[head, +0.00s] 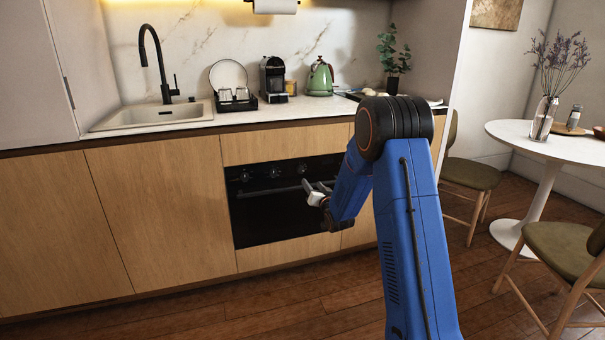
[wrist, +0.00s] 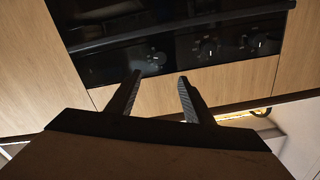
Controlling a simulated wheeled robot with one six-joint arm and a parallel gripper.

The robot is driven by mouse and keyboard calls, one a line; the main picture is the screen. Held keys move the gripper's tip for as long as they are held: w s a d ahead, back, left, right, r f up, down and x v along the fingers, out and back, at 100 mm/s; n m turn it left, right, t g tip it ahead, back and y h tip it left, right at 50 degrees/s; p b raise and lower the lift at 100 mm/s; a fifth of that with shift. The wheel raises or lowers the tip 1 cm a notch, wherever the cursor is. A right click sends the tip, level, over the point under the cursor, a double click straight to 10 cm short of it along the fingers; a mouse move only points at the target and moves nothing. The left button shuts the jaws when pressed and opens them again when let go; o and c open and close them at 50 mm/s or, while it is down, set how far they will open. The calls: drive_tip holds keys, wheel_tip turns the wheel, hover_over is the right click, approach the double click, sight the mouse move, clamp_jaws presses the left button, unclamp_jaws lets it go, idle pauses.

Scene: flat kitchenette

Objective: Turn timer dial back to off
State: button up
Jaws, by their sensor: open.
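The black built-in oven (head: 270,215) has a row of round dials on its upper panel. In the head view I make out a left dial (head: 245,176) and a middle dial (head: 275,172). In the wrist view, where the oven appears upside down, three dials show: one at left (wrist: 155,57), a middle one (wrist: 207,47) and one at right (wrist: 262,40). I cannot tell from labels which is the timer. My gripper (head: 316,191) is open and empty in front of the oven's right part. In the wrist view my gripper (wrist: 159,78) points toward the left dial, apparently apart from it.
The oven handle (head: 268,191) runs across below the dials. The counter (head: 225,119) with sink (head: 150,116) and green kettle (head: 320,78) is above. A round white table (head: 565,143) and chairs stand at right. The floor before the cabinets is clear.

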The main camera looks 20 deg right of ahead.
sight(301, 170)
drive_tip(key=w, duration=1.4)
drive_tip(key=shift+w, duration=0.2)
drive_tip(key=c, duration=1)
